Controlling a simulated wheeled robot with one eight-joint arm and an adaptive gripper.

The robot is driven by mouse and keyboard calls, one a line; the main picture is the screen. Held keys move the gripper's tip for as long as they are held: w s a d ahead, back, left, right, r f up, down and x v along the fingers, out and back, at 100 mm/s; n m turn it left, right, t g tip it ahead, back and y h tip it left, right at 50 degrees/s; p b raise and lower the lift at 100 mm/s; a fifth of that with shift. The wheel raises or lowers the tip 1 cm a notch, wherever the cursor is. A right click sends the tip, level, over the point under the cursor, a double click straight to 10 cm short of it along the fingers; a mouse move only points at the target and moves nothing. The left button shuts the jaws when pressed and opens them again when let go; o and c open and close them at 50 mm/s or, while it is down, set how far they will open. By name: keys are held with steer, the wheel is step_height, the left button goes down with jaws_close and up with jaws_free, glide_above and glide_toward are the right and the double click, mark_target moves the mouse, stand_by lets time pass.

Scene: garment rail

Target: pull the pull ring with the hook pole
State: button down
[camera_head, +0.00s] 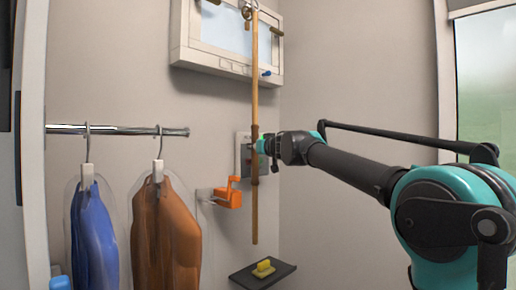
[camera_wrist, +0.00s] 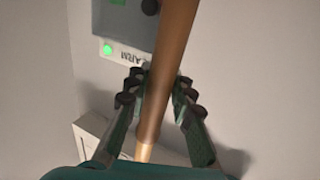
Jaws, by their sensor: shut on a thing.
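The hook pole (camera_head: 255,100) is a long wooden rod. It stands almost upright in the head view. My gripper (camera_head: 265,146) is shut on its lower half. In the wrist view the pole (camera_wrist: 168,70) runs between the two fingers of my gripper (camera_wrist: 154,90). The pole's top, with a dark fitting (camera_head: 247,11), is in front of the high window (camera_head: 182,50) near the upper picture edge. Its lower end hangs free above a dark shelf. I cannot clearly make out the pull ring; small brass and blue parts show around the window.
A metal rail (camera_head: 115,130) at left carries a blue garment (camera_head: 93,235) and a brown garment (camera_head: 165,225). An orange device (camera_head: 229,194) and an alarm panel (camera_wrist: 124,53) are on the wall near the pole. A dark shelf (camera_head: 248,278) holds a yellow item (camera_head: 263,268).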

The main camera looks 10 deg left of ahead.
steer(key=shift+w+a, duration=0.7)
steer(key=shift+a, duration=0.2)
